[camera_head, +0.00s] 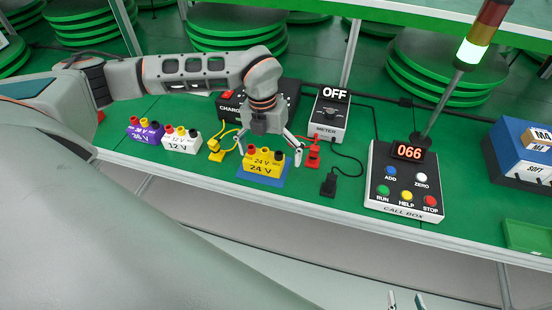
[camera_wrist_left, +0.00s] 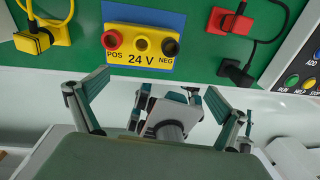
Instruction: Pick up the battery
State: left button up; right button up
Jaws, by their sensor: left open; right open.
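The yellow 24 V battery (camera_head: 263,168), with red, yellow and black terminals on top, sits on a blue mat (camera_head: 283,180) on the green bench. In the left wrist view the 24 V battery (camera_wrist_left: 142,58) is at top centre. My left gripper (camera_head: 270,152) is open, its fingers spread above and to either side of the battery, with nothing between them. I cannot tell whether they touch it. A white 12 V battery (camera_head: 181,144) and a purple battery (camera_head: 145,134) stand to the left. My right gripper (camera_head: 406,302) is open and empty at the bottom edge, largely out of frame.
A charger (camera_head: 287,93) and a meter (camera_head: 327,118) showing OFF stand behind. Yellow plug (camera_head: 215,152), red plug (camera_head: 313,158) and black plug (camera_head: 328,186) lie beside the battery with cables. A call box (camera_head: 402,187) showing 066 and a blue bin (camera_head: 515,160) are right.

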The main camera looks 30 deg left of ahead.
aim_at(264, 153)
pick_arm(q)
jog(key=a, duration=0.1)
jog(key=w+a+y, duration=0.1)
jog(key=a+r, duration=0.1)
jog(key=shift+w+a+r+n, duration=0.1)
jog(key=shift+w+n, duration=0.2)
jog(key=shift+w+a+f+p, duration=0.1)
jog(key=shift+w+f+p, duration=0.05)
jog(key=shift+f, duration=1.1)
jog(key=shift+w+a+f+p, duration=0.1)
jog(key=shift+w+f, duration=0.05)
jog(key=shift+f, duration=1.15)
jog(key=shift+w+a+f+p, duration=0.1)
jog(key=shift+w+f+p, duration=0.05)
jog(key=shift+f, duration=1.1)
jog(key=shift+d, duration=0.1)
jog(key=c, duration=1.8)
jog(key=shift+o, duration=0.2)
jog(key=shift+r, duration=0.15)
notch_tip(264, 153, up, 20)
jog(key=shift+b, duration=0.35)
